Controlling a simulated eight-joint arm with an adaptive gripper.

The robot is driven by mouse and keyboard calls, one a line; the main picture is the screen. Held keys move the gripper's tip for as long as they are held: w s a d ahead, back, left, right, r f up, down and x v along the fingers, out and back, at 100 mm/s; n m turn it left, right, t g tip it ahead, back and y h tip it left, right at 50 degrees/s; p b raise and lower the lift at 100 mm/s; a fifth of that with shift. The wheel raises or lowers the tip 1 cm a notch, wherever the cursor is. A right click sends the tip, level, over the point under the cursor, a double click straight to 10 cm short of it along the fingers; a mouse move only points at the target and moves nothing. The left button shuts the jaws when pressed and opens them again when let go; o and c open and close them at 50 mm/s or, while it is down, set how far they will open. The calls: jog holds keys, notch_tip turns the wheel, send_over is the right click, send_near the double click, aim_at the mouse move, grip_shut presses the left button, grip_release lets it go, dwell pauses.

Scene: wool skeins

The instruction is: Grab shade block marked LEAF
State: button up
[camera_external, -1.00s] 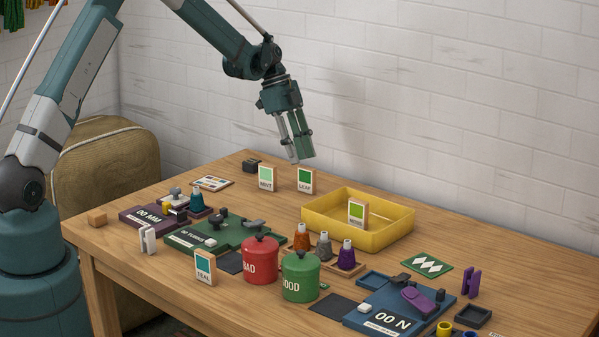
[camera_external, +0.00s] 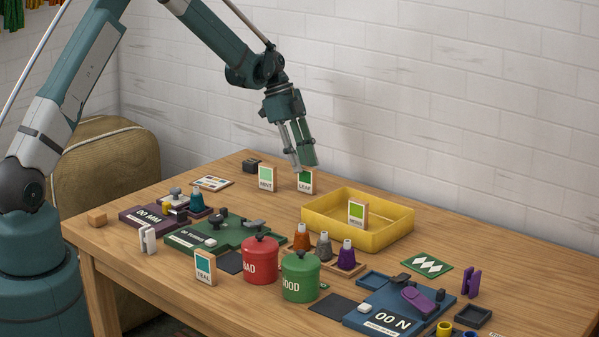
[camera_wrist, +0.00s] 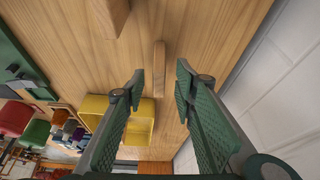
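The LEAF shade block (camera_external: 305,185) is a thin upright wooden block with a dark green swatch, standing near the back edge of the table. My gripper (camera_external: 307,167) is open, just above it, and its fingertips hide the block's top in the external view. In the wrist view, the block's narrow wooden edge (camera_wrist: 159,68) lies between the two spread fingertips of my gripper (camera_wrist: 161,80), with a gap on each side. Its label is not visible there.
The MINT block (camera_external: 266,178) stands close on the left. A yellow tray (camera_external: 322,227) with the MOSS block (camera_external: 357,213) inside is to the right. The TEAL block (camera_external: 205,267) is at the front. Red (camera_external: 260,262) and green (camera_external: 300,278) canisters stand mid-table. The wall is behind.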

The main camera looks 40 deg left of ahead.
aim_at(312, 194)
jog(key=shift+f, duration=0.1)
jog(key=shift+b+x, duration=0.45)
jog(key=shift+x, duration=2.05)
jog(key=shift+c, duration=0.7)
grip_shut()
